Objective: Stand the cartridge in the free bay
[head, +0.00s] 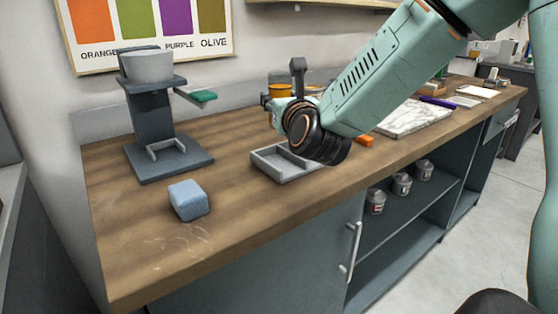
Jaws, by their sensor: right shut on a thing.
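My right gripper (277,110) is at the far side of my wrist, above the back of the workbench. The wrist hides most of it. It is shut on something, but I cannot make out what. No cartridge can be clearly told apart. A dark upright piece (298,75) with a blocky top rises just behind the wrist, and its base is hidden. A shallow grey divided tray (268,168) lies on the bench below the wrist. Its near left part looks empty, and the wrist covers its right part. No free bay can be made out for certain. My left gripper is out of view.
A dark stand with a grey hopper (148,66) and green-tipped lever (204,96) is at left. A blue block (187,200) lies in front. A yellow round thing (281,90) and white marbled slab (414,118) are farther back.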

